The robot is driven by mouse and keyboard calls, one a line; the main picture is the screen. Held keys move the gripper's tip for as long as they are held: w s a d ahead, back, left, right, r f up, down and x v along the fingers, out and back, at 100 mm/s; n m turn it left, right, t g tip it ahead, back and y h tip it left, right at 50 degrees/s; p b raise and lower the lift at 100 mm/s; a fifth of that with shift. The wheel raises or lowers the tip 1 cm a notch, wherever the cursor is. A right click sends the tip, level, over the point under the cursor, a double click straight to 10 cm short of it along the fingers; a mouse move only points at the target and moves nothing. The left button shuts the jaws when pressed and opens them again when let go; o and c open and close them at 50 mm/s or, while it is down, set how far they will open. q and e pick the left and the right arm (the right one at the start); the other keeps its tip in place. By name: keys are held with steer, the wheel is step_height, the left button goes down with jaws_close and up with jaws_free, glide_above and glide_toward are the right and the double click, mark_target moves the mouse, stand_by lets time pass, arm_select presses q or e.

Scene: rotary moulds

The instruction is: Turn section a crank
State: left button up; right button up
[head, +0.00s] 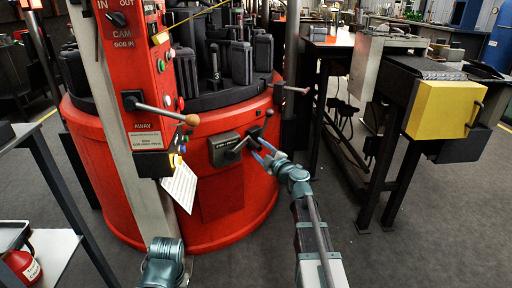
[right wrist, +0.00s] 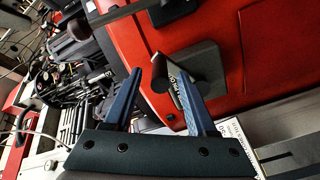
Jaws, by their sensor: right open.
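A dark crank box (head: 224,149) with a pale label is mounted on the front of the red round machine (head: 215,205). Its dark handle (head: 238,151) slants up toward the right. My right gripper (head: 257,148) is open just to the right of the handle. In the right wrist view, the two blue fingers (right wrist: 160,88) stand apart, with the dark handle (right wrist: 159,72) and labelled box beyond and between them. I cannot tell whether a finger touches the handle. My left gripper is not in view; part of my left arm shows at the bottom.
A lever with a wooden knob (head: 191,119) sticks out from the red control panel (head: 140,70), above a hanging white card (head: 180,185). A lever with a pinkish knob (head: 304,91) is above my right gripper. A conveyor with a yellow box (head: 440,109) stands right. Grey floor lies between.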

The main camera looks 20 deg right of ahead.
steer(key=s+d, duration=0.2)
steer(key=s, duration=0.8)
steer(key=shift+s, duration=0.4)
stand_by(0.6)
steer(key=s+a+f+g+y+p, duration=0.25)
steer(key=a+f+g, duration=0.2)
steer(key=a, duration=0.65)
steer(key=s+a+f+g+y+p, duration=0.1)
steer(key=s+a+f+g+y, duration=0.3)
steer(key=a, duration=0.7)
steer(key=s+a+f+m+g+h+p, duration=0.2)
steer(key=s+a+f+m+g+h, duration=0.1)
steer(key=s+a+f+g+h, duration=0.25)
steer(key=s+m+g+h+p, duration=0.2)
steer(key=s+m+g+h, duration=0.35)
steer(key=s, duration=0.55)
step_height(320, 180, up, 38)
steer(key=m+t+p, duration=0.1)
steer(key=m+p, duration=0.1)
steer(key=p, duration=3.6)
steer(key=shift+f+t, duration=0.2)
steer(key=shift+t, duration=0.15)
